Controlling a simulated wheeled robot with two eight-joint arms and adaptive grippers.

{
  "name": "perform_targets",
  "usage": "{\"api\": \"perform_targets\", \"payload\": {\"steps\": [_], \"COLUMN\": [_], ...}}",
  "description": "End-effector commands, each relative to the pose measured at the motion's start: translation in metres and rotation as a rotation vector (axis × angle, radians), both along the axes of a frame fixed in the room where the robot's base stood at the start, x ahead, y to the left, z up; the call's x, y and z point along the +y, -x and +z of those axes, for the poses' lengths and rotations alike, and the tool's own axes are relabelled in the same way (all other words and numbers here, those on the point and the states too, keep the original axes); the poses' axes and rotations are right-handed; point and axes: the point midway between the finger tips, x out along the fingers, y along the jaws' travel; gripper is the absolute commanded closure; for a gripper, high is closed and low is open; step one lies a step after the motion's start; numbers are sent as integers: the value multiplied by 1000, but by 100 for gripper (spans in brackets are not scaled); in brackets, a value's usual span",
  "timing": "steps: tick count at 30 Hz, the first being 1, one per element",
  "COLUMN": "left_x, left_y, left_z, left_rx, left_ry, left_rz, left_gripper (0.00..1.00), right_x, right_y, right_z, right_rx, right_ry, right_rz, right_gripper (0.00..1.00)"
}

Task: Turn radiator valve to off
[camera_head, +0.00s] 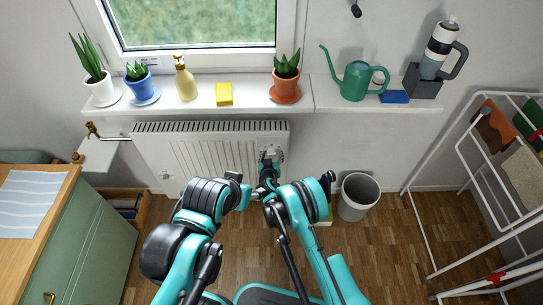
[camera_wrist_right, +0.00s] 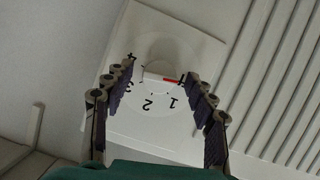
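The radiator valve's white dial (camera_wrist_right: 155,105) is in the right wrist view, on a pale square plate, with black numbers around a pale central knob. A short red mark on it lies close to the 1. My right gripper (camera_wrist_right: 160,73) is open, with one finger on each side of the dial's middle. I cannot tell whether the fingers touch the knob.
The windowsill (camera_head: 255,101) above the radiator holds potted plants, a soap bottle (camera_head: 186,80), a yellow sponge (camera_head: 224,94) and a green watering can (camera_head: 355,81). A white bin (camera_head: 357,197) stands right of the radiator. A drying rack (camera_head: 470,170) is further right, a green cabinet (camera_head: 85,240) left.

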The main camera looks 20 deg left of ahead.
Motion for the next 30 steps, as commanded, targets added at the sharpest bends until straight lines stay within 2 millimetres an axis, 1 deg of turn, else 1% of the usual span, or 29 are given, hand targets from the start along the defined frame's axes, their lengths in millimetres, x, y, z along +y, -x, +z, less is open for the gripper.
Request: {"api": "perform_targets", "payload": {"steps": [5, 8, 11, 18, 21, 24, 30], "left_x": [0, 0, 0, 0, 0, 0, 0], "left_y": [0, 0, 0, 0, 0, 0, 0], "left_z": [0, 0, 0, 0, 0, 0, 0], "left_rx": [0, 0, 0, 0, 0, 0, 0], "left_ry": [0, 0, 0, 0, 0, 0, 0], "left_rz": [0, 0, 0, 0, 0, 0, 0], "left_gripper": [44, 44, 44, 44, 44, 44, 44], "right_x": [0, -1, -3, -10, -13, -14, -14], "right_y": [1, 6, 18, 55, 64, 68, 68], "right_z": [0, 2, 7, 22, 26, 28, 28], "right_rx": [1, 1, 0, 0, 0, 1, 1], "right_ry": [-1, 0, 0, 0, 1, 0, 0], "right_rz": [-1, 1, 1, 1, 0, 0, 0], "right_gripper": [44, 44, 44, 44, 44, 44, 44]}}
